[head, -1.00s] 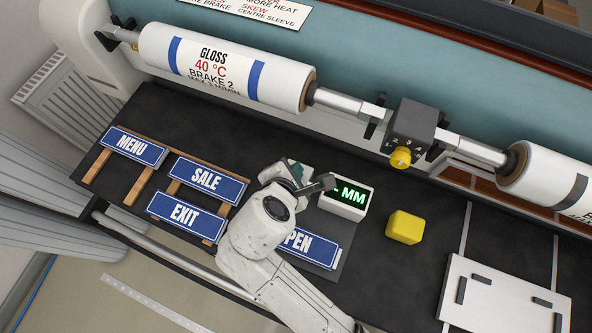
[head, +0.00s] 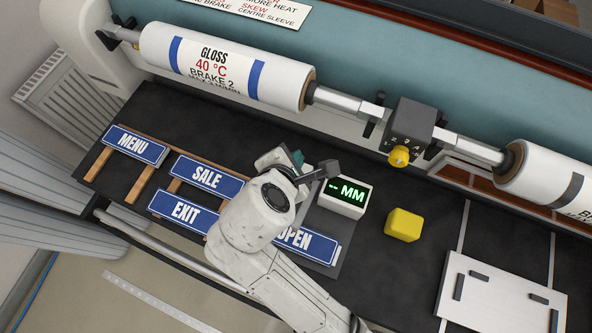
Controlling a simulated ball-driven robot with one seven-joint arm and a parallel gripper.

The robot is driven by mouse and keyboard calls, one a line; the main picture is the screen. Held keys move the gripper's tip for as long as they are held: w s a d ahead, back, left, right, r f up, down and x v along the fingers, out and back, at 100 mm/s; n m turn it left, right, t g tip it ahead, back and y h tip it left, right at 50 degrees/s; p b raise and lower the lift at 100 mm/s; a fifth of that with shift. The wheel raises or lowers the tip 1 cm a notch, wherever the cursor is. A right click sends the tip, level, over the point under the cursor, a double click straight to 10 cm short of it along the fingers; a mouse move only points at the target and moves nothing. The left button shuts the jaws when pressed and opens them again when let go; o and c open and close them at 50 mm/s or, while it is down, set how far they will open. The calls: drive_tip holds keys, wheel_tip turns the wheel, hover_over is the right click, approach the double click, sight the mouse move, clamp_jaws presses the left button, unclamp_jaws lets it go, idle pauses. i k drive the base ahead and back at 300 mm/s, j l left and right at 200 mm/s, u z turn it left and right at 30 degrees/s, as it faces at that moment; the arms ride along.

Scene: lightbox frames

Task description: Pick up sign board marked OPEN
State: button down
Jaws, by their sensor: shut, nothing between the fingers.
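The blue OPEN sign board (head: 318,248) lies on a dark grey plate on the black bench, at the lower middle of the head view. My arm's white wrist covers its left end, but the word OPEN is readable. My gripper (head: 296,160) is beyond the sign, above the bench and left of the display box. It is shut and empty; its fingertips are mostly hidden by my own wrist.
MENU (head: 135,145), SALE (head: 208,180) and EXIT (head: 186,211) boards rest on wooden strips at left. A display box (head: 345,196) and yellow block (head: 404,225) stand right of my gripper. Rollers (head: 225,66) run behind. A white pegged plate (head: 500,300) lies at lower right.

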sight(316, 246)
drive_tip(key=k+j, duration=0.2)
drive_tip(key=k, duration=0.3)
drive_tip(key=k+j, duration=0.15)
drive_tip(key=k, duration=0.3)
